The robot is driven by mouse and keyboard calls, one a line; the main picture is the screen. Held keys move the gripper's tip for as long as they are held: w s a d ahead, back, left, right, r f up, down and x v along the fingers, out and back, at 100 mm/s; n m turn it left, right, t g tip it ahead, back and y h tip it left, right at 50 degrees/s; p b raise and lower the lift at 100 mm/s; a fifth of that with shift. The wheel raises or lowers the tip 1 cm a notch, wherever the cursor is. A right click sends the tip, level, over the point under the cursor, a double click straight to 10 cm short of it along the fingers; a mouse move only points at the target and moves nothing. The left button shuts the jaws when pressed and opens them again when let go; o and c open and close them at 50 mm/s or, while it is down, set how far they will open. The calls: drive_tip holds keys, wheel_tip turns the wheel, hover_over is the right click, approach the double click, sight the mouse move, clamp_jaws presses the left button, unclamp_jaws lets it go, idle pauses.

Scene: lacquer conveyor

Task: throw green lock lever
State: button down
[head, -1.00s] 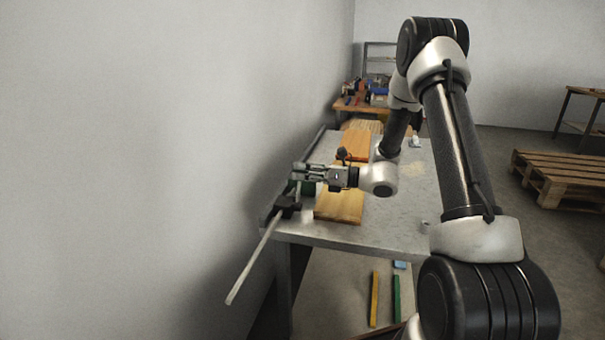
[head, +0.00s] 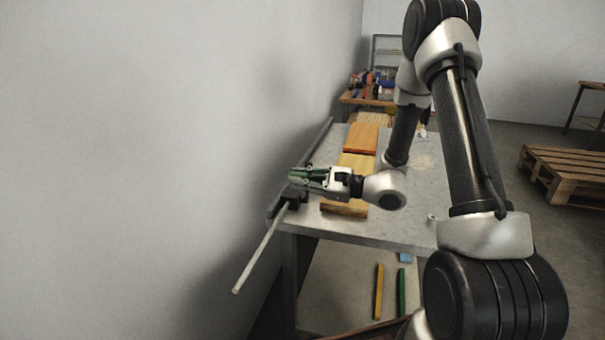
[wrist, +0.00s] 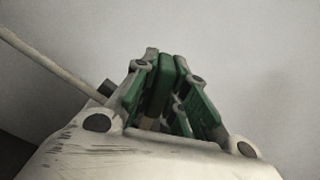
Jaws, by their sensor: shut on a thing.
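The green lock lever (wrist: 167,80) shows between the fingers of my gripper (wrist: 168,62) in the wrist view, and I am shut on it. In the head view my gripper (head: 303,178) is at the left edge of the grey table, just above the black block (head: 290,195) on the rail. Green also shows among the fingers there, but the fingers cover most of the lever. A pale rod (head: 258,252) runs from the black block down toward the front left.
Wooden boards (head: 361,138) lie along the table (head: 405,222) right of my gripper. A plain wall (head: 170,130) stands close on the left. Yellow (head: 378,292) and green (head: 401,292) strips lie below the table. A pallet (head: 570,177) is far right.

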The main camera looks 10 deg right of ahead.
drive_tip(key=shift+s+a+f+n, duration=0.3)
drive_tip(key=shift+s+f+n, duration=0.1)
drive_tip(key=shift+s+n, duration=0.25)
drive_tip(key=c, duration=1.4)
unclamp_jaws()
drive_tip(key=shift+c, duration=0.2)
drive_tip(key=v, duration=1.2)
